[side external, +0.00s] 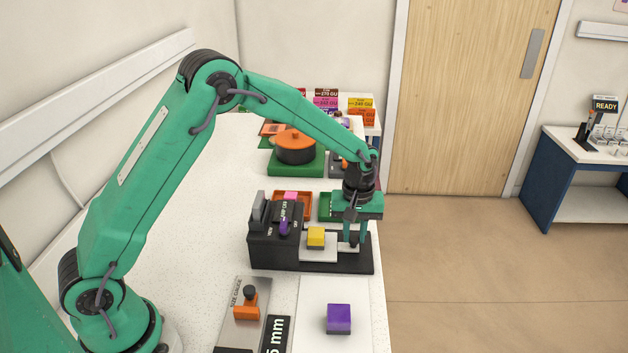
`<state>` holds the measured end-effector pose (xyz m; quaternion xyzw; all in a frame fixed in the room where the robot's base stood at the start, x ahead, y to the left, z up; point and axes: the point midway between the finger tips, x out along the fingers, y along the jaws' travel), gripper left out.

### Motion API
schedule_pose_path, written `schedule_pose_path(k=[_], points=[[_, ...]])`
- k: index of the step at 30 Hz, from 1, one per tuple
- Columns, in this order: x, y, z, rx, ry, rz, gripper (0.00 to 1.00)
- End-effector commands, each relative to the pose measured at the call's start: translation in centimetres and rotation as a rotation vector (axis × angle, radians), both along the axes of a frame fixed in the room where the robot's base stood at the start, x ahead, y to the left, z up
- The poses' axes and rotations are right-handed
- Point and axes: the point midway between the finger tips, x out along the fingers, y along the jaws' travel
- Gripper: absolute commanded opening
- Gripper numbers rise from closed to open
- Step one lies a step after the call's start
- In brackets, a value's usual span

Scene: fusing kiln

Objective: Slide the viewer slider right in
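The viewer (276,243) is a dark box on a long black base, near the right side of the white table. A pale slider plate (318,254) lies on the base to the right of the box, with a yellow block (316,236) on it. My gripper (354,240) points down over the right end of the slider, to the right of the yellow block. Its fingers are beside a small dark upright part there. I cannot tell whether they touch it or are closed on it.
An orange lidded pot (295,147) stands on a green block behind the viewer. In front are a size gauge plate (243,316) with an orange-based knob, and a purple block (339,318) on a white sheet (312,296). The table's right edge is close to the viewer.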

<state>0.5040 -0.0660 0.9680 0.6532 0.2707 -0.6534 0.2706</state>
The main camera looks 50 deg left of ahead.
Motion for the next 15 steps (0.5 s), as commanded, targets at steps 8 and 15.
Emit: schedule_pose_path(k=[8, 15], points=[[-0.2, 0.2, 0.1, 0.0, 0.0, 0.001, 0.0], [-1.8, 2.0, 0.2, 0.0, -0.001, 0.003, 0.0]])
